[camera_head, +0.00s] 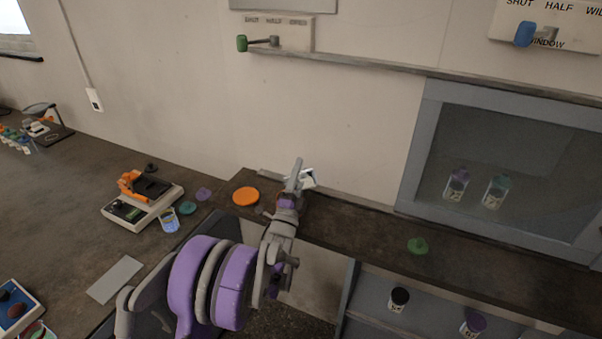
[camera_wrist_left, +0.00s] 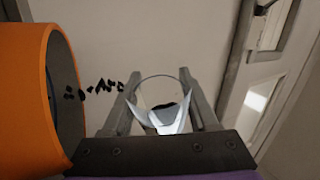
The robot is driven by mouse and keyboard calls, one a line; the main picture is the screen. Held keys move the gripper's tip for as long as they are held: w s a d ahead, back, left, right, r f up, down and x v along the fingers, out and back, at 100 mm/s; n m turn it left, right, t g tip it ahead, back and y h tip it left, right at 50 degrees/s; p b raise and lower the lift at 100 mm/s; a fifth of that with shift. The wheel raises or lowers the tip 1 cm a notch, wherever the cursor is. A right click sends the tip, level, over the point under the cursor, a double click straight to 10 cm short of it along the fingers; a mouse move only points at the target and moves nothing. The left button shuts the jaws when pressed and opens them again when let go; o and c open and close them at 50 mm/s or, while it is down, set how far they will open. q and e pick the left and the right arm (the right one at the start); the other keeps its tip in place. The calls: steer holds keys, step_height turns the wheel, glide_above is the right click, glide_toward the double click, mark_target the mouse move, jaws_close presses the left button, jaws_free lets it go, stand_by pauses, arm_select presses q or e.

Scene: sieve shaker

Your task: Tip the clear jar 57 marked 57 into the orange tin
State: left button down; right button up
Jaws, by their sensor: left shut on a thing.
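My left gripper (camera_head: 295,178) is shut on the clear jar (camera_head: 308,180) above the back worktop, beside the wall. In the left wrist view the jar (camera_wrist_left: 150,92) sits between the two fingers (camera_wrist_left: 160,105), with a pale label-like patch and dark contents. The orange tin (camera_wrist_left: 20,90) fills the left of that view, its open mouth facing the jar. Several black bits hang in the air between jar and tin, so the jar is tipped and pouring. In the head view my gripper hides most of what is beneath it. The number on the jar cannot be read.
A balance (camera_head: 143,205) and an open jar (camera_head: 169,220) stand further left. A green stopper (camera_head: 417,246) and a glazed cabinet (camera_head: 420,150) with two jars are to the right.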

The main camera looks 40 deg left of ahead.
arm_select(q)
steer(key=shift+w+f, duration=0.1)
steer(key=shift+f, duration=0.1)
steer(key=m, duration=0.1)
steer(key=m+h, duration=0.2)
steer(key=shift+w+d+f+m, duration=0.15)
steer(key=shift+w+d+m, duration=0.15)
steer(key=shift+d, duration=0.05)
steer(key=shift+w+d+f+m+g+h, duration=0.15)
steer(key=shift+m+g+h, duration=0.25)
steer(key=shift+m+h, duration=0.45)
steer(key=shift+m, duration=0.25)
steer(key=m, duration=0.1)
steer(key=m+g+h, duration=0.1)
steer(key=m, duration=0.1)
steer(key=m+h, duration=0.1)
steer(key=m, duration=0.1)
steer(key=shift+w+d+f+g+p, duration=0.2)
steer(key=shift+w+d+g+p, duration=0.1)
steer(key=shift+d+g, duration=0.1)
